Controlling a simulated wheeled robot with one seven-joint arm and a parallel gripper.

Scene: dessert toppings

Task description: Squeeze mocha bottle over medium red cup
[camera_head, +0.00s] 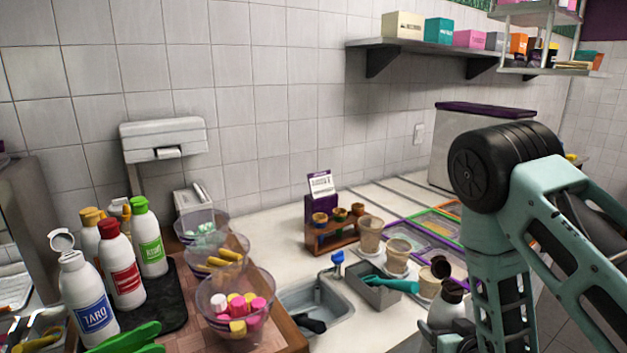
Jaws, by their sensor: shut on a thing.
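A white bottle with a brown cap and raised round lid (447,308), which looks like the mocha bottle, stands upright at the lower right, partly hidden by my arm. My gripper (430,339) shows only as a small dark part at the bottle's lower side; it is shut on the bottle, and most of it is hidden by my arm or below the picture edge. Beige cups stand on white saucers behind it: a back cup (370,232), a middle cup (397,256) and a partly hidden front one (431,284). No cup looks clearly red, so I cannot tell which is the medium red one.
A grey bin with a teal scoop (398,284) is left of the bottle, beside a sink (318,305). A wooden cup holder (331,236) stands behind. Topping bowls (236,310) and the taro bottle (87,300) are at left. Coloured trays (425,243) lie beyond the cups.

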